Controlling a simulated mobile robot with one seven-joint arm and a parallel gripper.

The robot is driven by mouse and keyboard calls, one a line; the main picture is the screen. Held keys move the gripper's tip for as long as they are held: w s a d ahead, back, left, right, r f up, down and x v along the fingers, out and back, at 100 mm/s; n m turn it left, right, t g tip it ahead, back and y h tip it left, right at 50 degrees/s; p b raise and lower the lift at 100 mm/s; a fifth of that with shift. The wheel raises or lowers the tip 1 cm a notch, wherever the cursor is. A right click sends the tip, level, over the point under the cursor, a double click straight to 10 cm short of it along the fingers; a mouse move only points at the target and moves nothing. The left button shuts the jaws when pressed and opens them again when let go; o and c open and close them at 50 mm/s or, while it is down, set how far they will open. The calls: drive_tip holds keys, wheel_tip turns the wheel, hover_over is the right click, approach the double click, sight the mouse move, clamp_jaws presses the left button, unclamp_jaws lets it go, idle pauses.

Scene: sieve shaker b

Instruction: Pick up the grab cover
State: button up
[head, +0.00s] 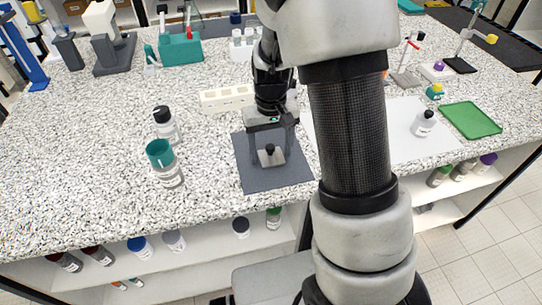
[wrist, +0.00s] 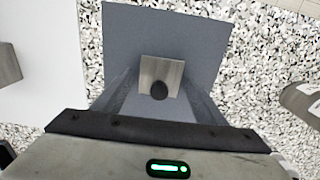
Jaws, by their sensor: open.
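The grab cover appears to be a small metallic grey square plate with a round black knob on top. In the head view the cover (head: 266,160) lies on a dark grey mat (head: 255,180). In the wrist view the cover (wrist: 150,71) lies on the mat (wrist: 200,35), with its black knob facing the camera. My gripper (head: 272,152) points down over the mat. Its fingers are apart, one on each side of the cover in the picture. Nothing is held. Whether the fingertips touch the mat cannot be told.
A cream block with holes (head: 226,98) stands behind the mat. A teal-capped bottle (head: 166,167) and a black-capped bottle (head: 166,127) stand to the left. A white sheet (head: 400,120) lies to the right, with a green tray (head: 470,120) beyond. The left counter is mostly clear.

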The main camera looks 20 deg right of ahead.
sight(271, 148)
drive_tip(key=shift+c, duration=0.2)
drive_tip(key=c, duration=0.9)
wheel_tip(271, 148, up, 10)
drive_tip(key=shift+r+p, duration=0.1)
drive_tip(key=shift+p, duration=0.45)
